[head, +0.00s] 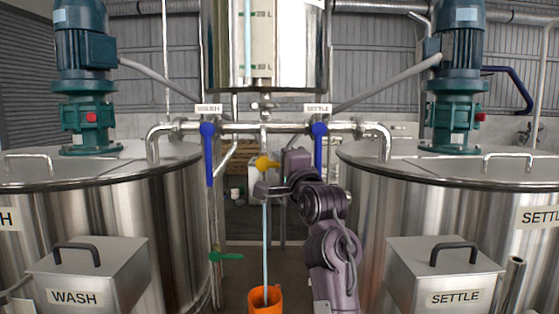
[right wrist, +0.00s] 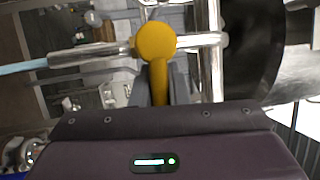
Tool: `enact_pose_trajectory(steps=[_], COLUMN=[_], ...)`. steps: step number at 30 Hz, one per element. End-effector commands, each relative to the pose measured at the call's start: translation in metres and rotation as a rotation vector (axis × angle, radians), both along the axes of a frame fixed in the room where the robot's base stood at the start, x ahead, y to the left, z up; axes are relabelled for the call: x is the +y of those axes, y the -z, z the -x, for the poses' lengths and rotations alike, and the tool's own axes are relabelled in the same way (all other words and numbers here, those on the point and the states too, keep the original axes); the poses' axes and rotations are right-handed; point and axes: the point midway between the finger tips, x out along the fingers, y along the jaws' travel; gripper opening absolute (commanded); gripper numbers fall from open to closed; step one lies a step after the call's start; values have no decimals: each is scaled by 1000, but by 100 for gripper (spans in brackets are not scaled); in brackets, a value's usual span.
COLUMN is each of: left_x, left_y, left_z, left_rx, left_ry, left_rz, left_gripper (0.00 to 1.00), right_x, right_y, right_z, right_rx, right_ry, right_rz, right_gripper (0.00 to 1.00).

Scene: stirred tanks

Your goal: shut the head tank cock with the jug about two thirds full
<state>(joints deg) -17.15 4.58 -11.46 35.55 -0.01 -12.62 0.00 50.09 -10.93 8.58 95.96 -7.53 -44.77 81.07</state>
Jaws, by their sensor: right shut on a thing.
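The yellow head tank cock (head: 266,163) sits on the thin pipe below the head tank (head: 265,45). My right gripper (right wrist: 158,92) is shut on its yellow lever, which also shows in the right wrist view (right wrist: 156,45). There the lever lies across the line of the pipe. A pale blue stream (head: 265,235) runs from the spout below the cock, and it also shows in the right wrist view (right wrist: 22,67). It falls into the orange jug (head: 265,303), which is cut off by the bottom edge. I cannot tell the jug's level. My left gripper is out of view.
Blue-handled valves (head: 208,150) and (head: 319,145) hang at the WASH and SETTLE labels. A green handle (head: 226,256) is low on the left. Large steel tanks (head: 175,235) and (head: 365,220) stand on both sides of the narrow gap.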

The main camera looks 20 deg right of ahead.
Motion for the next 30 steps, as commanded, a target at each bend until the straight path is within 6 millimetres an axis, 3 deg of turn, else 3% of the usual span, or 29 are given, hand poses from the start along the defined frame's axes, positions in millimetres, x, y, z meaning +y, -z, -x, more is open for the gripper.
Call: enact_pose_trajectory(steps=[11, 12, 16, 25, 30], left_x=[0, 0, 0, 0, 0], left_y=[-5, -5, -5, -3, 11], left_z=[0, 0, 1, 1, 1], left_rx=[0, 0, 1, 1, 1], left_ry=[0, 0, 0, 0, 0], left_rz=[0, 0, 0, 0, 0], left_gripper=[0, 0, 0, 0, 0], right_x=[0, 0, 0, 0, -1], right_y=[-3, -3, -3, -2, 5], right_z=[0, 0, 0, 2, 20], right_rx=[17, 16, 16, 17, 15], right_ry=[0, 0, 0, 0, 0], right_rz=[68, 67, 66, 64, 63], right_gripper=[0, 18, 35, 36, 36])
